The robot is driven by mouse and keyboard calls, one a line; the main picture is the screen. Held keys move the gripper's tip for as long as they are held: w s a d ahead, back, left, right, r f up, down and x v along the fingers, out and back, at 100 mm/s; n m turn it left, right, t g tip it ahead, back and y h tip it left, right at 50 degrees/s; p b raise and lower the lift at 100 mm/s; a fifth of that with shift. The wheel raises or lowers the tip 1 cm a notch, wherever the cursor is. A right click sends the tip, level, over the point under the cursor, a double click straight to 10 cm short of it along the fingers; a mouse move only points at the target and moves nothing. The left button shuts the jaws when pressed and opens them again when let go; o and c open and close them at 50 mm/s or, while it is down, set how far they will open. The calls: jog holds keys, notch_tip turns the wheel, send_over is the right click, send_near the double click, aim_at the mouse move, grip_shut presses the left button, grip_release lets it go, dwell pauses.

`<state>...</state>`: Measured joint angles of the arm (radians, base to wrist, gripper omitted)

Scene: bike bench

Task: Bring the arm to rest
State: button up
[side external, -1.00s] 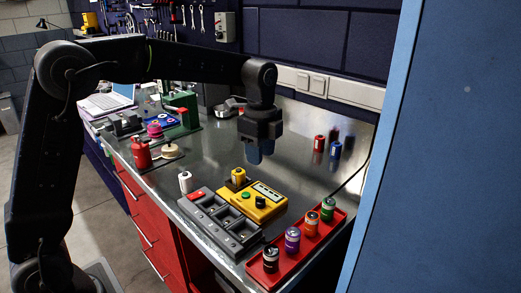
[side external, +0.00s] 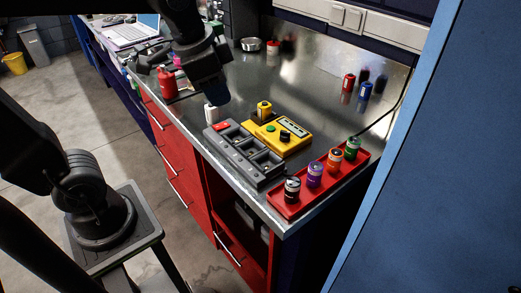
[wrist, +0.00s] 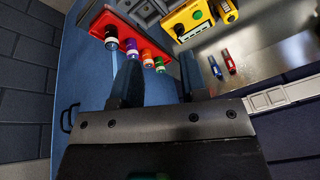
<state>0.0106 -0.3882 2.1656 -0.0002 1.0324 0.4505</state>
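My gripper (side external: 216,94) hangs above the metal bench, to the left of the yellow tester (side external: 280,133) in the side view. In the wrist view my gripper (wrist: 158,60) has its two fingers apart, with nothing held between them. The fingers point toward the bench. In the side view the gripper is tilted and appears just above a white cylinder (side external: 211,114); the height between them is hard to tell. My upper arm is partly cut off by the top of the side view.
A red tray (side external: 277,198) holds several upright batteries at the bench's front right. A red bottle (side external: 167,82) stands at left.

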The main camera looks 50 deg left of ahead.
jog(key=s+f+n+t, duration=0.1)
jog(key=s+f+n, duration=0.2)
jog(key=s+n, duration=0.2)
jog(key=s, duration=0.2)
jog(key=shift+s+a+f+t, duration=0.2)
jog(key=shift+s+t, duration=0.1)
jog(key=shift+t, duration=0.1)
